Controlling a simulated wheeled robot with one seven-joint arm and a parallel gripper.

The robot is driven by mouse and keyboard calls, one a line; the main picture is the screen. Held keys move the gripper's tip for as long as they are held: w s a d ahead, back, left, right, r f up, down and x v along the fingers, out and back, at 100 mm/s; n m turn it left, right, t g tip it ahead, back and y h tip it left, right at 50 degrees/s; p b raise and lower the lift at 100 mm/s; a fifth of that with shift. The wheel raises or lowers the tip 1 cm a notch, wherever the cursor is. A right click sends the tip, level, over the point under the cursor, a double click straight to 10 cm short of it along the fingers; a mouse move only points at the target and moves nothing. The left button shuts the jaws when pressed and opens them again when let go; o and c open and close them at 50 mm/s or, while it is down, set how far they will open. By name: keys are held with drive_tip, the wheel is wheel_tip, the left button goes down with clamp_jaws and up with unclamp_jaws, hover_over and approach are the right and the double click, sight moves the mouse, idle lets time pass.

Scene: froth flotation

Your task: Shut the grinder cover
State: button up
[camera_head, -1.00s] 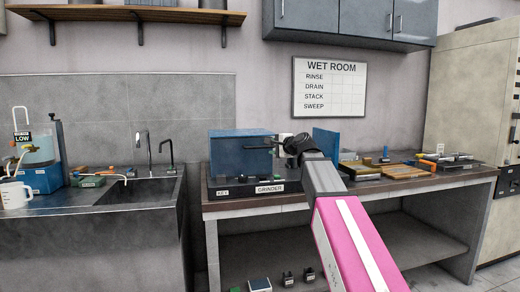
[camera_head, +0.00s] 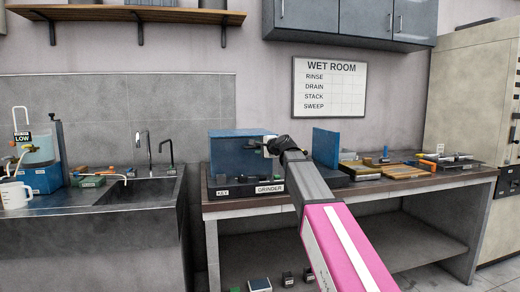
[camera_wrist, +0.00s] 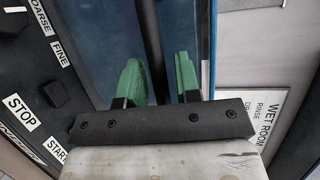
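The grinder (camera_head: 240,155) is a blue box on a black base labelled GRINDER and KEY, on the bench. A blue panel (camera_head: 326,148), apparently its cover, stands upright at the right, apart from the box. My gripper (camera_head: 268,146) is at the right upper side of the box, left of that panel. In the wrist view its green fingers (camera_wrist: 158,82) stand apart, with a dark bar (camera_wrist: 150,40) between them and a small gap at the right finger. A blue surface (camera_wrist: 105,50) lies beyond. The fingertips are hard to see in the head view.
Wooden trays (camera_head: 404,172) and small tools lie on the bench at right. A sink (camera_head: 140,190) with taps is at left. In the wrist view, a dark panel with a STOP label (camera_wrist: 20,115) and knobs is beside my gripper. A whiteboard (camera_head: 329,87) hangs behind.

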clamp_jaws()
drive_tip(key=w+d, duration=0.3)
drive_tip(key=d, duration=0.7)
drive_tip(key=w+d, duration=0.2)
drive_tip(key=d, duration=0.8)
drive_tip(key=w+d, duration=0.3)
drive_tip(key=d, duration=0.7)
drive_tip(key=shift+w, duration=0.3)
drive_tip(key=shift+d, duration=0.15)
drive_tip(key=shift+o, duration=1.5)
unclamp_jaws()
drive_tip(key=shift+d, duration=0.1)
drive_tip(key=v, duration=1)
drive_tip(key=shift+s+d, duration=0.2)
drive_tip(key=shift+s, duration=0.05)
drive_tip(key=shift+s+d, duration=0.1)
